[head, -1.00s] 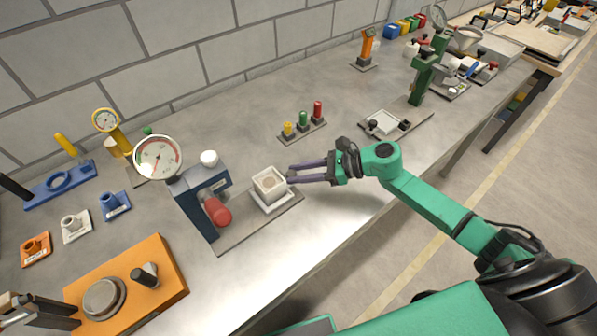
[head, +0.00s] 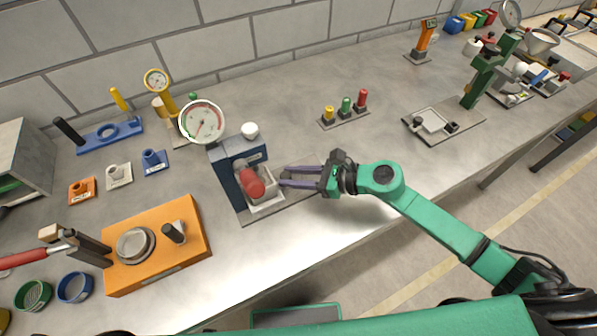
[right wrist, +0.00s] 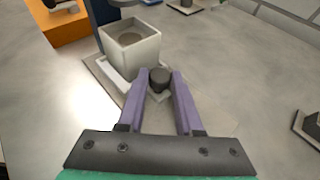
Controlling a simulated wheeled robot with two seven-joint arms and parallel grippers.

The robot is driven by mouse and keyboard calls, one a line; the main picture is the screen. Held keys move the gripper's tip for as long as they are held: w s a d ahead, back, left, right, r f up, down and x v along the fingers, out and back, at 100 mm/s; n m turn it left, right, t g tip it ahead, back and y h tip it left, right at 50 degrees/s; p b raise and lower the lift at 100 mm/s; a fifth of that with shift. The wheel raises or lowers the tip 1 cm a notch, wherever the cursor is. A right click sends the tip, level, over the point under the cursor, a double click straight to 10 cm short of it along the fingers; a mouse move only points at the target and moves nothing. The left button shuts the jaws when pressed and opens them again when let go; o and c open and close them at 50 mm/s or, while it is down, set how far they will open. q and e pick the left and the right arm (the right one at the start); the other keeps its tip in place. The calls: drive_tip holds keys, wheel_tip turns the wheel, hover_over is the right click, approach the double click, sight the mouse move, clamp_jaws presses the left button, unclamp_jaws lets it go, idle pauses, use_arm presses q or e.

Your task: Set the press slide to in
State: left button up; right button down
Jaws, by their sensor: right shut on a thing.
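The press (head: 232,182) is a dark blue stand on a grey plate, with a round dial gauge (head: 203,121) and a red handle (head: 251,182). Its slide carries a pale square box (head: 266,189), close under the press head and partly hidden by the red handle. In the right wrist view the box (right wrist: 130,52) is open-topped and sits near the press column. My right gripper (head: 284,177) reaches in from the right. Its purple fingers are shut on the dark slide knob (right wrist: 158,79), on the near side of the box. My left gripper is not in view.
An orange block (head: 160,262) with a round disc stands left of the press. A rack of yellow, green and red pegs (head: 345,112) stands behind my right gripper. A green-posted station (head: 486,70) is farther right. Bare bench lies between.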

drive_tip(key=c, duration=0.8)
unclamp_jaws()
drive_tip(key=shift+s+a, duration=0.1)
drive_tip(key=shift+a, duration=0.05)
drive_tip(key=shift+c, duration=0.2)
drive_tip(key=shift+a, duration=0.1)
drive_tip(key=shift+d, duration=0.2)
drive_tip(key=shift+s+d, duration=0.1)
drive_tip(key=shift+d, duration=0.2)
drive_tip(key=b+v, duration=0.3)
drive_tip(key=v, duration=0.4)
drive_tip(key=shift+s+d, duration=0.1)
drive_tip(key=shift+s, duration=0.1)
drive_tip(key=v, duration=0.6)
drive_tip(key=shift+r, duration=0.45)
